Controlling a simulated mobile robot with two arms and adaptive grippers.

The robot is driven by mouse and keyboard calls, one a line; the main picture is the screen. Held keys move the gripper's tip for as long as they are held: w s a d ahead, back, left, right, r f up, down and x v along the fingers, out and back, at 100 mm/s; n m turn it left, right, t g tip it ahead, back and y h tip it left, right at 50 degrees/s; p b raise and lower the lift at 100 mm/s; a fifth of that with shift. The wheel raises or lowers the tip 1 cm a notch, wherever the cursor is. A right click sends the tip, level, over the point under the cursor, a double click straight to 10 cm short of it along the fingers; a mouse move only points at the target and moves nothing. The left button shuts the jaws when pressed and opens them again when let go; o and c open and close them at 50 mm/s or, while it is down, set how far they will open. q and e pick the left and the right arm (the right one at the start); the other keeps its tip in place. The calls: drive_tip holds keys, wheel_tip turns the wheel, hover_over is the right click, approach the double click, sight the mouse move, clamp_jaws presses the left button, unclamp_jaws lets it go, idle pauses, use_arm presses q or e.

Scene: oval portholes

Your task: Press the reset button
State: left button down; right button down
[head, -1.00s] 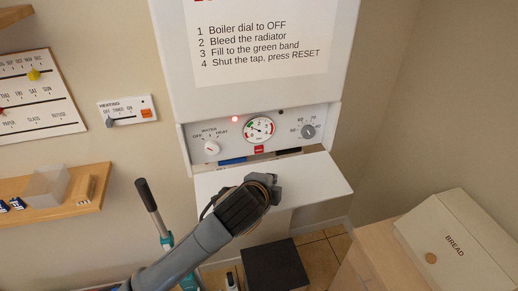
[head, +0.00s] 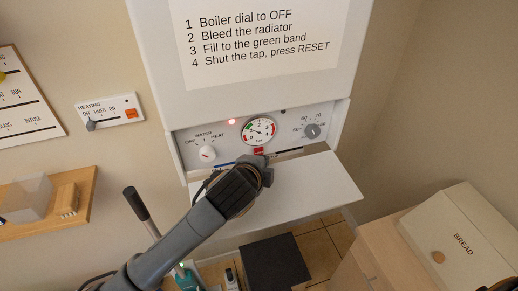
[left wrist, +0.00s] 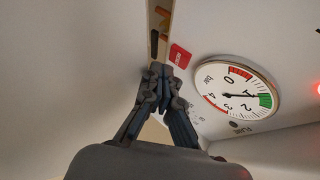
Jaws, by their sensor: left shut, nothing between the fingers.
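The red reset button (head: 259,151) sits under the round pressure gauge (head: 258,131) on the white boiler panel. In the left wrist view the red button (left wrist: 179,56) is just beyond the fingertips and slightly right of them, and its lettering is too small to read. My left gripper (head: 262,172) is in front of the panel, just below the button, over the white flap. In the left wrist view its fingers (left wrist: 163,75) are closed together with nothing between them. They look apart from the button. The gauge (left wrist: 237,88) needle points near 1, by the green band. My right gripper is out of view.
The white flap (head: 310,188) juts out below the panel. A white dial (head: 207,153) and a grey knob (head: 312,131) flank the gauge. A red lamp (head: 232,121) glows above. A bread box (head: 455,235) stands at the right.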

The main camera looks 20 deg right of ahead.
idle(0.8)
use_arm(q)
drive_tip(key=shift+w, duration=0.1)
idle(0.4)
drive_tip(key=shift+w, duration=0.3)
drive_tip(key=shift+w+a, duration=0.1)
drive_tip(key=shift+w, duration=0.35)
idle(0.7)
drive_tip(key=shift+s, duration=0.85)
drive_tip(key=shift+s, duration=2.5)
